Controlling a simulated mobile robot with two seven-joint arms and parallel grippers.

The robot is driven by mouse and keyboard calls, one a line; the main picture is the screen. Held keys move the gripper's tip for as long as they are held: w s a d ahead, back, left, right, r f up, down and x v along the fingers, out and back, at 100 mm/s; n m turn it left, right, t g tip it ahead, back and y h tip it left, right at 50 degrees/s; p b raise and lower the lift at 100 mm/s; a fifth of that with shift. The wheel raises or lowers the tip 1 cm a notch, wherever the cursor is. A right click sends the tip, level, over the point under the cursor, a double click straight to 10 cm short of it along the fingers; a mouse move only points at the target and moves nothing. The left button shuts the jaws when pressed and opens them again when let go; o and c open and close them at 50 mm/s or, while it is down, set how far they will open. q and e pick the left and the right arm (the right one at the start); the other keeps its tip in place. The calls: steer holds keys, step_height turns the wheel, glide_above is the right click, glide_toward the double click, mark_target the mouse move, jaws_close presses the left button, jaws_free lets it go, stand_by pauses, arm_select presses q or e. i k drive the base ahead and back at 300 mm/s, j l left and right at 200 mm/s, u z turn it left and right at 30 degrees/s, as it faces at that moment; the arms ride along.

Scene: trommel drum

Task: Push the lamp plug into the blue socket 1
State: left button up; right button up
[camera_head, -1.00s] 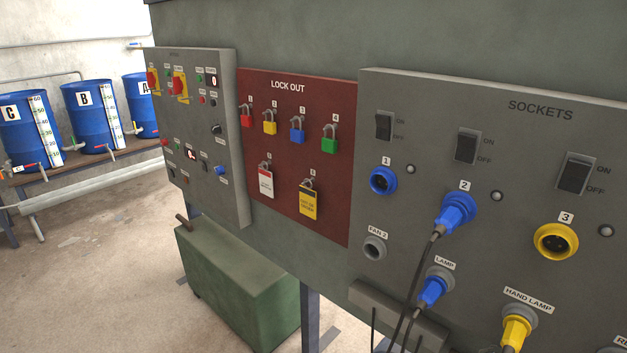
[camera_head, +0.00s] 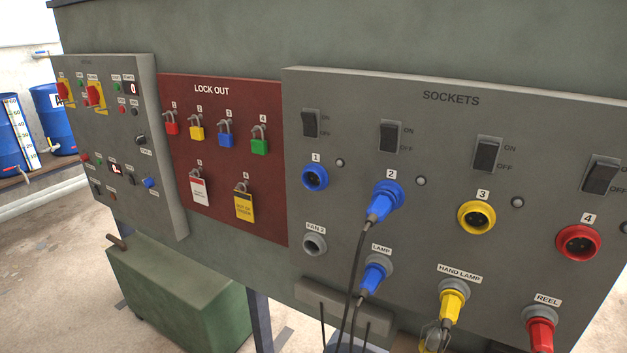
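The blue lamp plug (camera_head: 372,280) sits in the grey holder under the LAMP label, low on the sockets panel, with a dark cable hanging from it. Blue socket 1 (camera_head: 315,178) is at the panel's upper left, under its switch (camera_head: 311,123); no plug is in it. Another blue plug (camera_head: 380,207) is in blue socket 2 (camera_head: 391,192), and its cable hangs down to the left of the lamp plug. Neither of my grippers shows in the head view.
Yellow socket 3 (camera_head: 477,217) and red socket 4 (camera_head: 579,243) are empty. A yellow plug (camera_head: 451,304) and a red plug (camera_head: 540,333) sit in lower holders. The FAN 2 holder (camera_head: 314,244) is empty. A grey ledge (camera_head: 325,297) juts out below; a green box (camera_head: 185,300) stands on the floor.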

mark_target(374, 272)
steer(key=i+j+z, duration=0.15)
steer(key=j, duration=0.3)
steer(key=i+j+z, duration=0.1)
steer(key=j, duration=0.4)
steer(key=i+j+z, duration=0.15)
steer(key=j, duration=0.3)
steer(key=j+z, duration=0.1)
steer(key=j, duration=0.4)
